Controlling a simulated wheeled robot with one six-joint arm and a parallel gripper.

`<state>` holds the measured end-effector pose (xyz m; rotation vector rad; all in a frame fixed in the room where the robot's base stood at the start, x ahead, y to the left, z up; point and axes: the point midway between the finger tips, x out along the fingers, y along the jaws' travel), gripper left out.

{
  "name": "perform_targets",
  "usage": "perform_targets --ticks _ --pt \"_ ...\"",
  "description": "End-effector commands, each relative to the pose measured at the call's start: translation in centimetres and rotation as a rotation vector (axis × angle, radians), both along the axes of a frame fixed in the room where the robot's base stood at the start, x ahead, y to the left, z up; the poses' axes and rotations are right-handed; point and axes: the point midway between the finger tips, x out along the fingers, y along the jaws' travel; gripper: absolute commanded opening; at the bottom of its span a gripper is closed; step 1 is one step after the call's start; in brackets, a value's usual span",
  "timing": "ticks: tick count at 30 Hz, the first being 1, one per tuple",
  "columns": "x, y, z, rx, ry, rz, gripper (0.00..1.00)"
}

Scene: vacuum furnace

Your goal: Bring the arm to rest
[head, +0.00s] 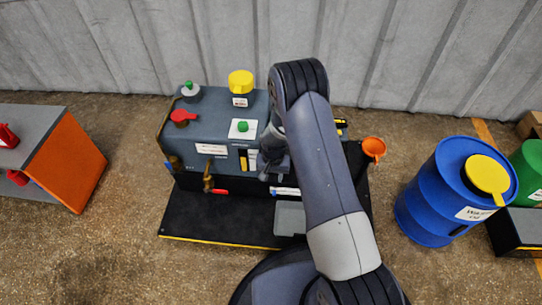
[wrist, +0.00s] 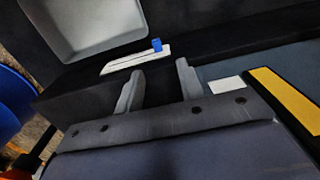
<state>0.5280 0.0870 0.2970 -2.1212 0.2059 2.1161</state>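My arm reaches from the bottom of the head view up and over the black base, then bends down at the front of the grey furnace box (head: 222,130). My gripper (head: 268,168) is small and partly hidden by my arm there. In the wrist view my gripper (wrist: 160,70) shows two grey fingers standing apart with a clear gap. Nothing is held between them. A white flat piece (wrist: 122,64) with a blue knob (wrist: 157,45) lies beyond the fingertips.
The furnace top carries a yellow-capped jar (head: 241,82), a green-capped bottle (head: 191,91) and a red handle (head: 183,117). A grey tray (head: 289,218) sits on the black base (head: 215,218). An orange funnel (head: 373,147) and blue barrel (head: 430,205) stand right.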

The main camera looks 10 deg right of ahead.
Motion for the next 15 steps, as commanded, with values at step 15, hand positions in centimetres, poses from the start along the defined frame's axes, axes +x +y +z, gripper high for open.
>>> perform_targets --ticks 15 --pt "-0.1 -0.2 -8.1 -0.001 0.004 -0.001 0.36"
